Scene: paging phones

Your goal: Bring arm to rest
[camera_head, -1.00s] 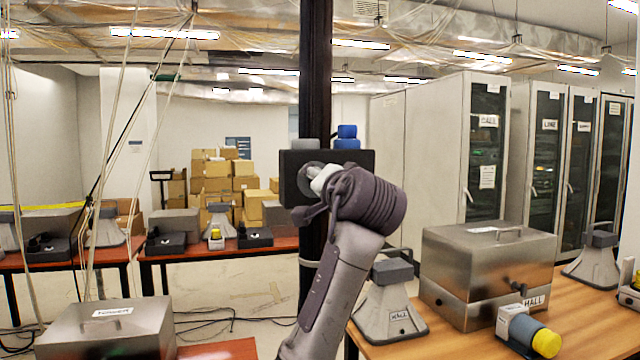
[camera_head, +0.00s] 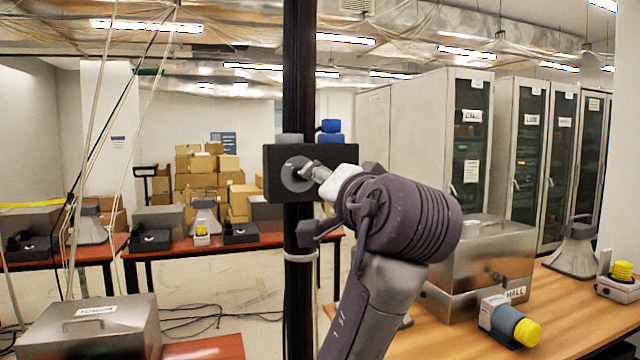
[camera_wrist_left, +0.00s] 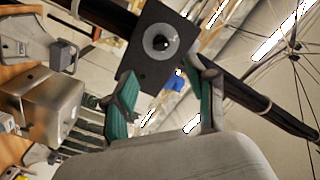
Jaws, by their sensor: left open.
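My left gripper (camera_head: 318,205) is at mid-picture in the head view, on an arm that rises from the bottom edge. It is just right of a black box (camera_head: 274,184) with a round grey disc, fixed to a dark post (camera_head: 298,90). In the left wrist view my left gripper (camera_wrist_left: 163,108) has its two teal-padded fingers spread, with nothing held between them. The black box (camera_wrist_left: 146,72) and its disc are beyond the fingertips there. A gap shows between fingers and disc; its depth is unclear. My right gripper is not in view.
A wooden table (camera_head: 575,310) at right carries a metal HALL box (camera_head: 478,262), a yellow-capped device (camera_head: 510,322) and a grey horn speaker (camera_head: 573,250). A metal box (camera_head: 90,330) stands front left, beside hanging cables. Red tables (camera_head: 270,240) are behind. Grey cabinets (camera_head: 425,135) line the right.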

